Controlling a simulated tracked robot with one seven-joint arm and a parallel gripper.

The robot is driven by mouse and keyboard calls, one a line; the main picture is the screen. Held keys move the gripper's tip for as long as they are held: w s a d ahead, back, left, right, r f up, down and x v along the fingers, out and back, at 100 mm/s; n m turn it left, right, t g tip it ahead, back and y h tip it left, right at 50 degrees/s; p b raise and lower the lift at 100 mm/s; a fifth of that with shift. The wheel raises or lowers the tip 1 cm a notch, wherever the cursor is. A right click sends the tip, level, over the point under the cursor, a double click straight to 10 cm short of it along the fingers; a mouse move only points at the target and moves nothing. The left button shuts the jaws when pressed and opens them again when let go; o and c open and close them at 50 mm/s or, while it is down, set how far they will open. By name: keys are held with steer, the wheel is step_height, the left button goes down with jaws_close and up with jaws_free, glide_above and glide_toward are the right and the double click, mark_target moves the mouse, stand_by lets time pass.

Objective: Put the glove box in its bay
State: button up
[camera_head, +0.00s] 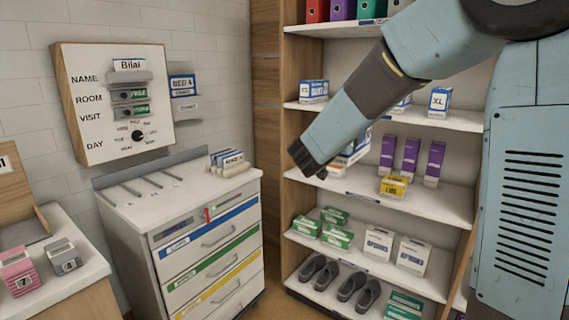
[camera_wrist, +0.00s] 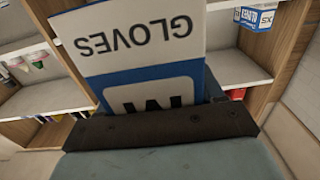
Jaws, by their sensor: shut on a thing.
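The glove box (camera_wrist: 140,62), white and blue with GLOVES and an M panel, fills the middle of the wrist view, its lettering upside down. My gripper (camera_wrist: 165,125) is shut on one end of it. In the head view my gripper (camera_head: 306,164) is in front of the tall shelf unit, at about the height between its glove shelf and the shelf below. A white and blue box (camera_head: 352,150) shows partly behind my arm there; I cannot tell if it is the held one. The glove shelf (camera_head: 460,121) carries an XL box (camera_head: 438,101) and another box (camera_head: 313,90) at left.
Purple boxes (camera_head: 411,156) and a yellow box (camera_head: 394,186) stand one shelf lower. Green and white cartons (camera_head: 379,243) and dark shoes (camera_head: 352,281) are below. A drawer cabinet (camera_head: 207,245) stands left of the shelves. My arm hides the middle of the glove shelf.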

steer(key=w+d+f+n+y, duration=0.1)
steer(key=w+d+f, duration=0.1)
steer(key=f, duration=0.7)
steer(key=w+d+f+n+t+y, duration=0.1)
steer(key=w+d+f+y, duration=0.1)
steer(key=f, duration=0.8)
steer(key=w+d+f+n+t+y, duration=0.1)
steer(key=w+d+f+y, duration=0.1)
steer(key=f, duration=0.8)
steer(key=shift+w+d+n, duration=0.25)
steer(key=shift+w+n, duration=0.05)
steer(key=shift+w, duration=0.3)
